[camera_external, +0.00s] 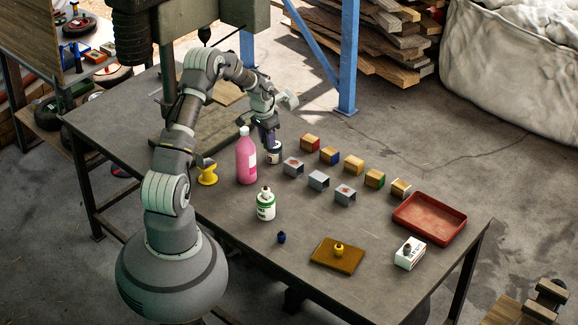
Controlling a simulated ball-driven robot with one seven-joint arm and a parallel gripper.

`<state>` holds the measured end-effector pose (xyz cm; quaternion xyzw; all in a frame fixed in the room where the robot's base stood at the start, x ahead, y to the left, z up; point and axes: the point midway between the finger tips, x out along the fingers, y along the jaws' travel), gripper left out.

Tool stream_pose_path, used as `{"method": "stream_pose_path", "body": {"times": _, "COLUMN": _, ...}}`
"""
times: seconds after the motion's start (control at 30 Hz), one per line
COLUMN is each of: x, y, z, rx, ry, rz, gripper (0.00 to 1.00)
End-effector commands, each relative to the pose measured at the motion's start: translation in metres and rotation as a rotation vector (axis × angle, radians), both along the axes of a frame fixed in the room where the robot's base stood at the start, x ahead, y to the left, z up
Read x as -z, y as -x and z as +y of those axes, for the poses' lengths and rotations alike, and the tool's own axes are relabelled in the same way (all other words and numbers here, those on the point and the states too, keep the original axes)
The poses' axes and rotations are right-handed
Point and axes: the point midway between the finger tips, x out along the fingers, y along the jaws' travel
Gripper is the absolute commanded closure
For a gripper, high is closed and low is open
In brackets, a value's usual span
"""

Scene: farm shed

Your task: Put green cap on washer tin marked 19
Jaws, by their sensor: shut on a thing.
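My gripper (270,141) is low over the far side of the workbench, behind the pink bottle. It is shut at the top of a small dark jar with a white label (274,156); the exact grip is too small to make out. Several small boxes stand in rows to its right: grey ones (318,180) in front, and wooden-looking ones with coloured sides behind. No number 19 is readable on any box, so I cannot tell which is the washer tin.
The pink bottle (246,160), a white-green bottle (266,204) and a yellow spool (207,172) stand near my arm. A small blue piece (281,238), a brown board with a yellow knob (322,254), a white box (404,257) and a red tray (430,217) occupy the front right.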

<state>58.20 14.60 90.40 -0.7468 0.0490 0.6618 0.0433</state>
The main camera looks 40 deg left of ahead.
Motion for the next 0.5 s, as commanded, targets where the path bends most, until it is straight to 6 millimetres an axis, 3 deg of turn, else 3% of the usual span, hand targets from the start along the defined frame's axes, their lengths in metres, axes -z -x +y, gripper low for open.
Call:
{"method": "stream_pose_path", "body": {"times": 0.1, "x": -0.004, "y": -0.043, "z": 0.023, "rx": 0.009, "ry": 0.0, "rz": -0.001, "gripper": 1.0}}
{"method": "stream_pose_path", "body": {"times": 0.2, "x": -0.01, "y": -0.07, "z": 0.039, "rx": 0.019, "ry": 0.001, "rz": -0.002, "gripper": 1.0}}
{"method": "stream_pose_path", "body": {"times": 0.33, "x": -0.018, "y": -0.092, "z": 0.053, "rx": 0.033, "ry": 0.0, "rz": 0.0, "gripper": 1.0}}
{"method": "stream_pose_path", "body": {"times": 0.5, "x": -0.021, "y": -0.102, "z": 0.062, "rx": 0.043, "ry": 0.0, "rz": 0.001, "gripper": 1.0}}
